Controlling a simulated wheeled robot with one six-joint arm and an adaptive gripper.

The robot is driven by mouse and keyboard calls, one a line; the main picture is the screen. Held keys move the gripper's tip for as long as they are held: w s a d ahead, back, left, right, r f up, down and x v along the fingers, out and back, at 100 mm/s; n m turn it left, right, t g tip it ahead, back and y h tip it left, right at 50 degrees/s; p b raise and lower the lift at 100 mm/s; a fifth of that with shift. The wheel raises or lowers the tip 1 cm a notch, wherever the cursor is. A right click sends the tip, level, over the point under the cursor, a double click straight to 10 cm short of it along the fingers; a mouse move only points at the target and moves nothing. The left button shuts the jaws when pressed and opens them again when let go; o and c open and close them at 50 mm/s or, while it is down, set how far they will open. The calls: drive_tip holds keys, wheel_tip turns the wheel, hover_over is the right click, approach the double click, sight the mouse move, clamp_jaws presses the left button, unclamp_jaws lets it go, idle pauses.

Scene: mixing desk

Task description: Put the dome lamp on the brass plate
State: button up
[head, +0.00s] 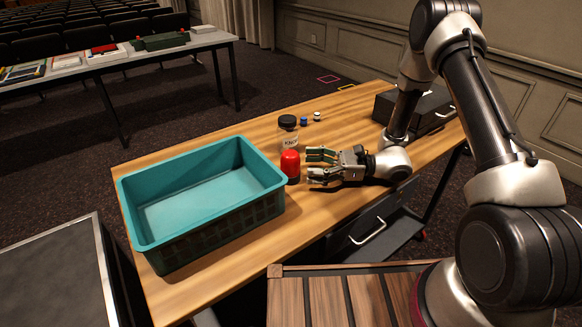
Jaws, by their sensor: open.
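The dome lamp (290,164), with a red domed top on a dark base, stands upright on the wooden desk beside the right corner of the teal crate. My gripper (314,166) is open and lies sideways, low over the desk. Its fingertips point left towards the lamp, just to its right. I cannot tell whether they touch it. I cannot make out a brass plate in this view.
The teal crate (151,244) looks empty and fills the desk's left end. A dark-lidded jar (288,136) stands just behind the lamp. Small blue (304,121) and white (317,117) knobs lie farther back. A dark case (430,112) sits at the right.

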sight(289, 165)
drive_tip(key=a, duration=0.7)
drive_tip(key=c, duration=1.3)
drive_tip(key=shift+r, duration=0.1)
